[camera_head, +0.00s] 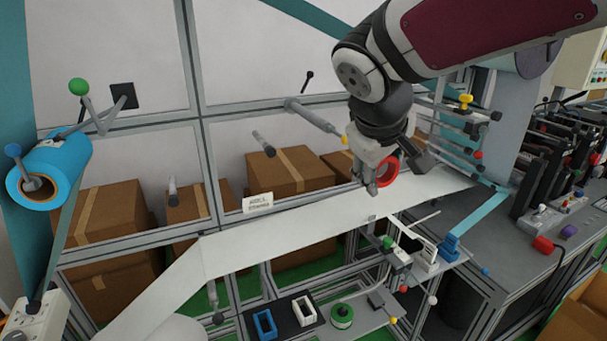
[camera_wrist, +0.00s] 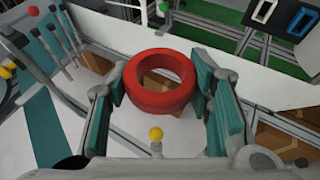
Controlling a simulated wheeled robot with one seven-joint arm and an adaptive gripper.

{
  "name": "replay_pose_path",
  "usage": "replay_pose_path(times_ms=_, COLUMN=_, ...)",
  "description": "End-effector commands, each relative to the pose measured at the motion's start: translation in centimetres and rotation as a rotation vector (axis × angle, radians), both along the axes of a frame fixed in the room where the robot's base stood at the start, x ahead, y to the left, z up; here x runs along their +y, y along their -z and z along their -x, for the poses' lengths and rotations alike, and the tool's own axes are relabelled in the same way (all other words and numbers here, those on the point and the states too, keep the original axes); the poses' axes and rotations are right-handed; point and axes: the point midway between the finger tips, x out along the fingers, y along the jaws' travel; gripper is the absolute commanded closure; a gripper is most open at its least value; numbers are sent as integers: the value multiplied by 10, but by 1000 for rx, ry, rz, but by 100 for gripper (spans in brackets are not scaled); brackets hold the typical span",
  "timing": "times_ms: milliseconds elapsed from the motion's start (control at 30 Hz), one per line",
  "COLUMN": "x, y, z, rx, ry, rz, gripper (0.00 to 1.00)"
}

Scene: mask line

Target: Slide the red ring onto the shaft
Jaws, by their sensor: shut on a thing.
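The red ring (camera_head: 389,168) is in my gripper (camera_head: 375,178), above the white sheet band in the head view. In the wrist view my gripper (camera_wrist: 160,82) has its teal pads on either side of the red ring (camera_wrist: 133,88), its hole open and empty. A grey shaft (camera_head: 314,115) sticks out from the frame to the left of my gripper, with a yellow tip near my wrist. A yellow ball tip (camera_wrist: 156,133) shows in the wrist view just below the ring, apart from it in the picture. The ring is not around the shaft.
Shorter grey rods (camera_head: 264,143) stick out from the frame further left. A white sheet band (camera_head: 330,213) runs below my gripper. A blue roll (camera_head: 55,170) hangs at the far left. Several rods with coloured knobs (camera_head: 466,100) stand close to the right.

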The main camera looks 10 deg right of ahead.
Motion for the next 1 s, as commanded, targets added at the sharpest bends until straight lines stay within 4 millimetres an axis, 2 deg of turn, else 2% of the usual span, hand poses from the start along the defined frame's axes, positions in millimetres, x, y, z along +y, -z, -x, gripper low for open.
replay_pose_path(times_ms=33, x=0, y=-8, z=9, rx=-3, ry=1, rz=7, gripper=79)
replay_pose_path(times_ms=100, x=0, y=-13, z=14, rx=-3, ry=4, rz=16, gripper=79)
replay_pose_path(times_ms=233, x=0, y=-15, z=14, rx=-3, ry=5, rz=20, gripper=79)
replay_pose_path(times_ms=1000, x=9, y=-14, z=-32, rx=-2, ry=4, rz=18, gripper=79)
